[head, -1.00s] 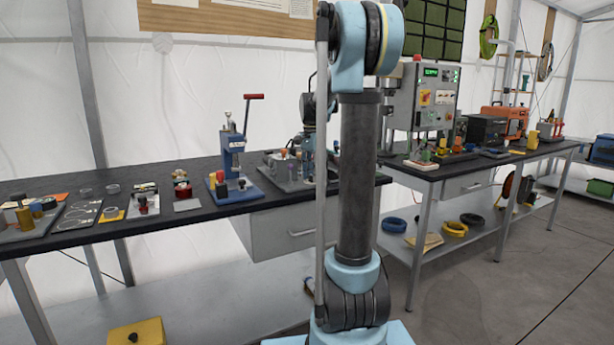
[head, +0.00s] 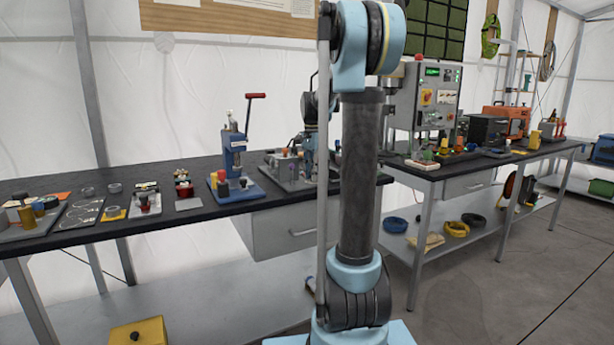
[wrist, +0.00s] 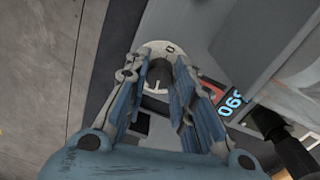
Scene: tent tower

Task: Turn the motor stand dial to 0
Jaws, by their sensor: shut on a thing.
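In the wrist view, the dial (wrist: 157,50) has a pale round face with a dark knob (wrist: 159,76) in the middle. A 0 mark shows near its far edge, and a white line shows on the knob. My gripper (wrist: 161,72) has its two blue-padded fingers on either side of the knob and is shut on it. A lit display (wrist: 231,102) beside the dial shows digits at a slant, hard to read surely. In the head view, my arm's column hides part of the motor stand area, so the dial cannot be made out there.
A blue press with a red lever (head: 233,155) stands left of my arm on the black-topped bench (head: 150,212). Trays with small parts lie further left. A grey control box (head: 428,97) stands on the right bench. Open floor (head: 500,290) lies at the right.

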